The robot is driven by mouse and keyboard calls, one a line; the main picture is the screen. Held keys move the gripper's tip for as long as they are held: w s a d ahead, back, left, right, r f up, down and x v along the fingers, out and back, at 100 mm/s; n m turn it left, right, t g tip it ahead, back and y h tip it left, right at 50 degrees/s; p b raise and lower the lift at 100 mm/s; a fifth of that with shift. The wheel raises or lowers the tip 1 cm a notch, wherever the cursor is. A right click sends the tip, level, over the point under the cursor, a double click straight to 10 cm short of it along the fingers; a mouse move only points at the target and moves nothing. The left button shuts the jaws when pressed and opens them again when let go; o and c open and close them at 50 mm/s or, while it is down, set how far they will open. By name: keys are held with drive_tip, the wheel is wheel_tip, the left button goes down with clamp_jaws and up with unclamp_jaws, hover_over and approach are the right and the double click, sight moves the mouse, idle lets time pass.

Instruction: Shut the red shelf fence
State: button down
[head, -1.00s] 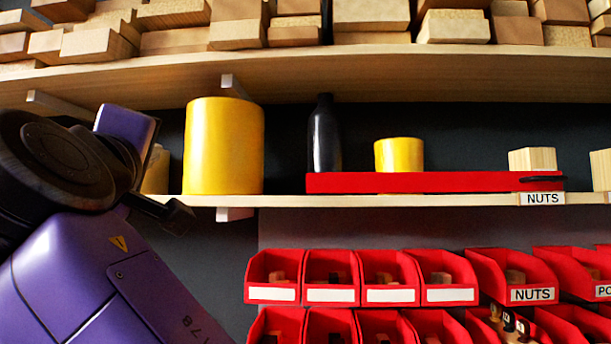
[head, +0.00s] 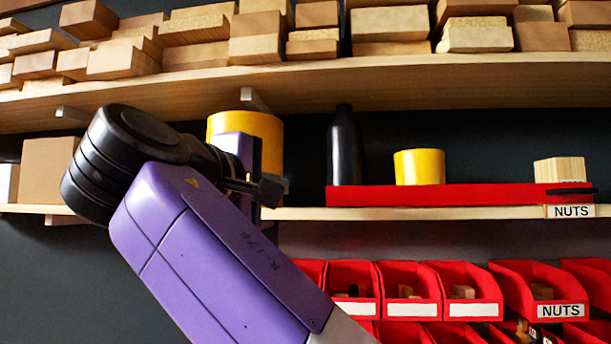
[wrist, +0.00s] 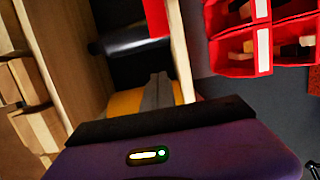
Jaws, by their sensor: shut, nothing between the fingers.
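The red shelf fence (head: 470,194) is a long, low red strip along the front edge of the middle shelf. A dark handle (head: 570,190) is near its right end. The shelf front to the left of the fence is bare of red. My gripper (head: 272,187) is shut and empty, left of the fence's left end and in front of a large yellow cylinder (head: 258,126). In the wrist view, part of the red fence (wrist: 157,18) shows at the top, beyond my gripper (wrist: 157,82) and clear of it.
Behind the fence stand a black bottle (head: 345,148), a small yellow cylinder (head: 419,166) and a wooden block (head: 560,170). An upper shelf (head: 400,72) carries many wood blocks. Red bins (head: 467,309) hang below. A tan box (head: 48,168) sits at the shelf's left.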

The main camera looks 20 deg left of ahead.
sight(530, 185)
drive_tip(key=w+d+p, duration=0.3)
drive_tip(key=w, duration=0.3)
drive_tip(key=shift+d, duration=0.3)
drive_tip(key=shift+w+d, duration=0.1)
drive_tip(key=w+d+b, duration=0.1)
drive_tip(key=w+d, duration=0.2)
drive_tip(key=d, duration=0.8)
drive_tip(key=w+d, duration=0.3)
drive_tip(key=d, duration=0.9)
drive_tip(key=w+d+b, duration=0.1)
drive_tip(key=w+d, duration=0.3)
drive_tip(key=d, duration=0.7)
drive_tip(key=shift+d+b, duration=0.3)
drive_tip(key=shift+d, duration=0.1)
drive_tip(key=shift+d, duration=0.15)
